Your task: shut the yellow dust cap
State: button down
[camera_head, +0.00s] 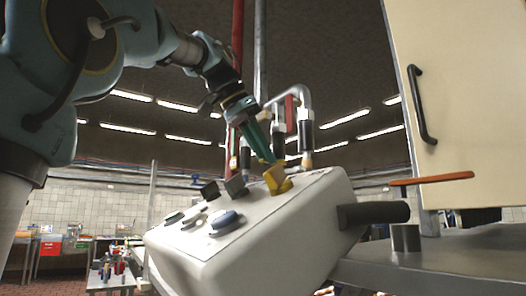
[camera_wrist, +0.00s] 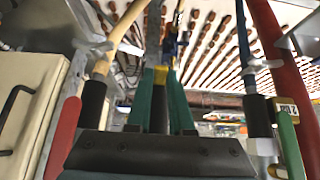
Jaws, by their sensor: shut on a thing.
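The yellow dust cap (camera_head: 277,181) stands raised on the sloped top of a white box (camera_head: 255,235), near its right rear edge. My gripper (camera_head: 267,158) reaches down from the upper left with long green fingers, and their tips are at the upper part of the cap. My gripper is shut on the cap. The cap's hinge and what lies under it are hard to make out.
Pipes (camera_head: 289,95) rise behind the box. A dark handle (camera_head: 373,213) juts from its right side, near a cream cabinet (camera_head: 465,100).

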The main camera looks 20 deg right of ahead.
jog(key=c, duration=0.8)
grip_release()
jog(key=p+v, duration=0.1)
jog(key=v, duration=0.9)
jog(key=shift+a+r, duration=0.25)
jog(key=shift+r, duration=0.05)
